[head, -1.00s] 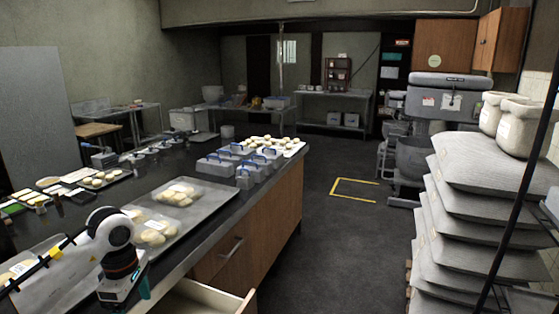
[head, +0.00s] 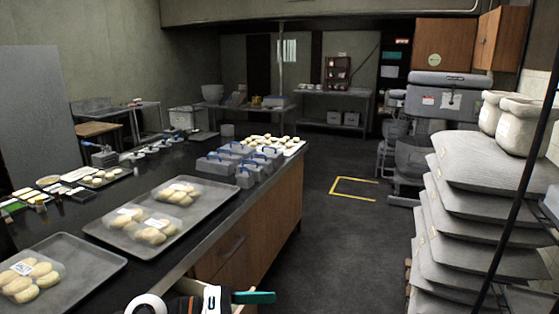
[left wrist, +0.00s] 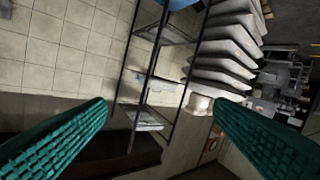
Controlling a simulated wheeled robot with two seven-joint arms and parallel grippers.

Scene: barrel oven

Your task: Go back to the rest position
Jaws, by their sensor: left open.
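My left gripper shows at the bottom of the head view, with one teal finger (head: 254,297) visible beside the open drawer. In the left wrist view its two teal fingers are spread wide apart with nothing between them (left wrist: 158,140). Past them the wrist camera sees a dark metal rack (left wrist: 155,60), a tiled wall and the stacked sacks on their side. My right gripper is in neither view.
The dark counter (head: 130,195) on the left holds trays of packed buns (head: 75,258) and several grey boxes with blue handles (head: 240,160). A drawer (head: 175,275) stands open at its front. Stacked sacks (head: 480,205) line the right. The floor (head: 330,235) between is clear.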

